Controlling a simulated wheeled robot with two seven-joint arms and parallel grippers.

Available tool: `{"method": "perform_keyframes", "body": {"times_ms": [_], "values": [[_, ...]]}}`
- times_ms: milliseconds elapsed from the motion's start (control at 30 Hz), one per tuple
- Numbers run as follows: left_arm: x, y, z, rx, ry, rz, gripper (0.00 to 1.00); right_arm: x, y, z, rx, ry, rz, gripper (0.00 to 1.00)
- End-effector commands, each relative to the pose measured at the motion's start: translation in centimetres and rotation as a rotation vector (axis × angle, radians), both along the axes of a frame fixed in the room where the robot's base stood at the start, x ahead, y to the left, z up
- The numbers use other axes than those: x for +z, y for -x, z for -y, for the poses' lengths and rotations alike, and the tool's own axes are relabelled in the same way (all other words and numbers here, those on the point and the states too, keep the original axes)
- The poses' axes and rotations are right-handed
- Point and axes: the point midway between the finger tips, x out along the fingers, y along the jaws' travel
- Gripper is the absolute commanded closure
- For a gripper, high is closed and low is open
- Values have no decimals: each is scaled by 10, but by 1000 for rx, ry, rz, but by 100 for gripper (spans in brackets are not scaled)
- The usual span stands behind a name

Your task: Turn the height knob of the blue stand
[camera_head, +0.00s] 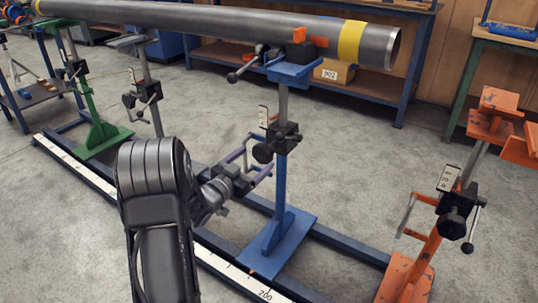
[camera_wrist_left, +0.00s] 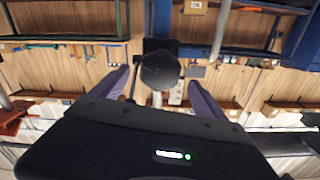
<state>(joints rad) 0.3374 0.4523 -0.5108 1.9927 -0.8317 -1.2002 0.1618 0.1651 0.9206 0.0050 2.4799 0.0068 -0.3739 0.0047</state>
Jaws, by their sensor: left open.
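The blue stand (camera_head: 281,195) stands upright on the rail, its blue head under the grey pipe (camera_head: 230,22). Its black height knob (camera_head: 263,152) sits on the black clamp block partway up the post. My left gripper (camera_head: 262,154) reaches in from the left at knob height, its two purple fingers apart. In the left wrist view the round dark knob (camera_wrist_left: 160,70) shows between the open fingers (camera_wrist_left: 158,79), with a gap on either side. I see no contact with the knob. My right gripper is out of view.
An orange stand (camera_head: 422,250) with its own knob and handle stands at right. A green stand (camera_head: 100,125) and a grey stand (camera_head: 150,95) are at left. A scaled rail (camera_head: 80,173) runs along the floor. A blue workbench (camera_head: 385,85) is behind.

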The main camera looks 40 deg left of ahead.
Motion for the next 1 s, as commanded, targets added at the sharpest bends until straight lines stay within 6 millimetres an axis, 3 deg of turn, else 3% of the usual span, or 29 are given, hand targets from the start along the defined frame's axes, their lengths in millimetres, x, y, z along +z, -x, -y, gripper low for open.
{"method": "perform_keyframes", "body": {"times_ms": [367,800,1000], "values": [[-2,-10,1,0,1,-3,16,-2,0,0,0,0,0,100],[-2,-71,0,0,0,-3,16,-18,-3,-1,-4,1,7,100],[-1,-79,-1,1,2,-4,16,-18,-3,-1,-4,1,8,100]]}}
